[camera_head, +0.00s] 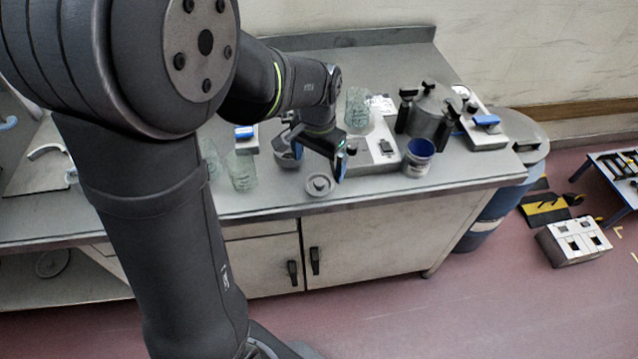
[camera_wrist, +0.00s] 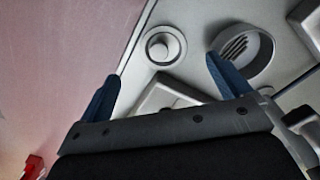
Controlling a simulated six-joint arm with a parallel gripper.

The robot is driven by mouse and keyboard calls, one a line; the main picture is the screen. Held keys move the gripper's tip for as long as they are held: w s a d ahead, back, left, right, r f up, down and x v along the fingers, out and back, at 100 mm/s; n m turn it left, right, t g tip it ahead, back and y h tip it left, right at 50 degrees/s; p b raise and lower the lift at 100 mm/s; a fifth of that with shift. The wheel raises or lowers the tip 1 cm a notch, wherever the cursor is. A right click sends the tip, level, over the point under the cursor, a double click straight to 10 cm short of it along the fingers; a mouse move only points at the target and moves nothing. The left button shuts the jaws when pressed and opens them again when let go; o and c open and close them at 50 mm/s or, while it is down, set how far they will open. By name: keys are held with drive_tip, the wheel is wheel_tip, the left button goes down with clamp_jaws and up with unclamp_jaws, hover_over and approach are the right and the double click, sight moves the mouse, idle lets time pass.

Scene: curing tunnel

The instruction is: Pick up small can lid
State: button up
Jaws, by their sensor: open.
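The small can lid (camera_head: 320,184) is a round grey disc with a raised knob, lying flat on the grey counter close to its front edge. In the wrist view the lid (camera_wrist: 163,60) shows whole, between and beyond my two blue fingers. My gripper (camera_head: 338,168) hangs just above and behind the lid, pointing down. In the wrist view my gripper (camera_wrist: 162,72) is open, with nothing between its fingertips. The gap between lid and fingers is hard to judge.
A round slotted vessel (camera_wrist: 243,50) is close beside the right finger in the wrist view. On the counter are a blue-and-white can (camera_head: 418,158), a grey pot (camera_head: 428,112), a white device (camera_head: 378,152) and glass jars (camera_head: 241,171). The counter's front edge (camera_head: 400,192) is near.

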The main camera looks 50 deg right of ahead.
sight(317, 181)
drive_tip(key=shift+w+d+f, duration=0.1)
drive_tip(key=shift+f, duration=1.6)
drive_tip(key=shift+w+f, duration=0.1)
drive_tip(key=shift+f, duration=1.6)
drive_tip(key=c, duration=1)
